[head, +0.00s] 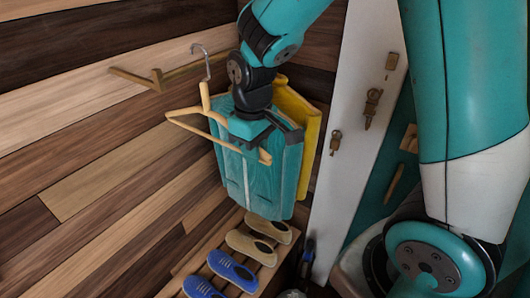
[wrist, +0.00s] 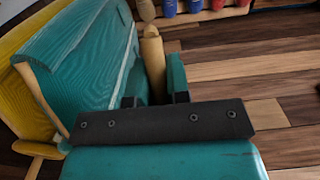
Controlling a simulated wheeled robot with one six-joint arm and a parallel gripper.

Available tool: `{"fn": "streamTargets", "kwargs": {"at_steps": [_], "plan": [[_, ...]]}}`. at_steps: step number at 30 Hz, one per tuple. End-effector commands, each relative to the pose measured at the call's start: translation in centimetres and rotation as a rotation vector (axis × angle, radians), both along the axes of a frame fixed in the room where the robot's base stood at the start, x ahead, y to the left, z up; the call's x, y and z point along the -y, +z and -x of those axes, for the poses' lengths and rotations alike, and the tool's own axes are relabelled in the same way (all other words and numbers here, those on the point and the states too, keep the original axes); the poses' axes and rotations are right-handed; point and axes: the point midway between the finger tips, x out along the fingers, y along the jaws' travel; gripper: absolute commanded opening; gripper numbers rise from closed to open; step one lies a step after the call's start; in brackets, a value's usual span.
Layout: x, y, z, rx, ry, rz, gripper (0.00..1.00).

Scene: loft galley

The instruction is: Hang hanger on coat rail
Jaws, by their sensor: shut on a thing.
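A bare wooden hanger (head: 192,112) with a silver metal hook shows in the head view. My gripper (head: 250,127) is shut on it; the wrist view shows a wooden part of the hanger (wrist: 153,62) between the two fingers. The hanger is upright and slightly tilted, in front of a hanging teal garment. The coat rail (head: 185,72) is a thin tan bar at the plank wall. The hook's top appears level with or a little above the rail in the picture. I cannot tell whether hook and rail touch. My gripper hides part of the hanger.
A teal garment (head: 283,180) and a yellow one (head: 309,103) hang close beside and behind my gripper. Below is a rack with tan shoes (head: 252,247) and blue shoes (head: 231,268). A white door panel (head: 345,100) stands right. The rail's left part is clear.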

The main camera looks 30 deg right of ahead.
Motion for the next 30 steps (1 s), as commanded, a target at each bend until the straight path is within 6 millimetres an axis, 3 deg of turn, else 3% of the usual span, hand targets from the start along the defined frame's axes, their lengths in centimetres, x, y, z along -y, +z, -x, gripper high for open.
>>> {"fn": "streamTargets", "kwargs": {"at_steps": [6,15,28,29,30], "plan": [[-0.7,0.0,-1.8,0.001,-0.001,0.001,0.0],[-0.6,-2.1,-1.7,0.001,-0.002,0.0,0.0],[-0.6,-2.4,-1.7,0.001,-0.002,0.0,0.0],[-0.6,-2.4,-1.7,0.001,-0.002,0.0,0.19],[-0.6,-2.4,-1.7,0.001,-0.002,0.0,0.28]]}}
